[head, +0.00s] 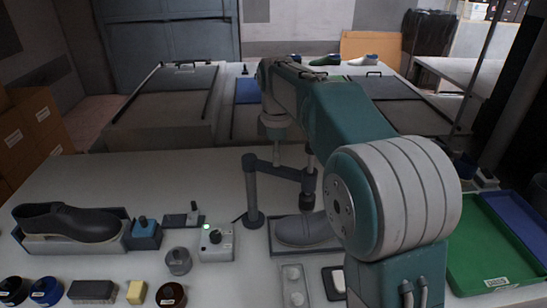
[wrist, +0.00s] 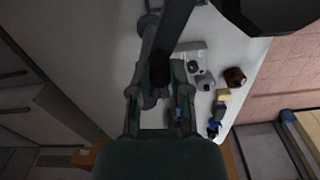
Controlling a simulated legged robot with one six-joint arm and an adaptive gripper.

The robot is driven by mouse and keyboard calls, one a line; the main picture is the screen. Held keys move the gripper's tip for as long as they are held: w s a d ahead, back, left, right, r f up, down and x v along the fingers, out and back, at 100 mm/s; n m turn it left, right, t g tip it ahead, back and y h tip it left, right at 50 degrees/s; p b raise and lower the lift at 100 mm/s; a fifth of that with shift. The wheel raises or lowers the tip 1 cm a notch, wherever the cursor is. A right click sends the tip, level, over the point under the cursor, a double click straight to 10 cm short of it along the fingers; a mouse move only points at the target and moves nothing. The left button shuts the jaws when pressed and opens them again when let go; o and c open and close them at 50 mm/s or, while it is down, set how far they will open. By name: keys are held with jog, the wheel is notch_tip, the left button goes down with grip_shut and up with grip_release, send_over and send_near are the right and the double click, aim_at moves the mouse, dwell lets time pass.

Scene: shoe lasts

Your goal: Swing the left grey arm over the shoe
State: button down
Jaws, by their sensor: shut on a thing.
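The grey arm (head: 280,169) is a dark grey bar on an upright post (head: 253,195), left of the grey shoe-shaped last (head: 303,230). A vertical rod with a dark lower end hangs from the bar's right end, at the last's far edge in the picture. My gripper (head: 279,152) reaches down to the bar, partly hidden by my own arm. In the wrist view my gripper (wrist: 162,72) is shut on a dark part of the grey arm (wrist: 172,30). My arm covers the right end of the last.
A black shoe (head: 70,222) sits in a tray at left. A control box (head: 215,241) with a green light stands left of the post. Tins, a brush (head: 92,290) and a yellow block (head: 136,292) line the front. A green tray (head: 495,245) lies at right.

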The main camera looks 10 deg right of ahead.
jog(key=shift+w+d+f+n, duration=0.1)
jog(key=shift+w+f+n, duration=0.1)
jog(key=shift+n, duration=0.1)
jog(key=c, duration=0.6)
grip_release()
jog(key=shift+w+r, duration=0.1)
notch_tip(320, 180, up, 12)
jog(key=shift+f, duration=0.1)
dwell(0.3)
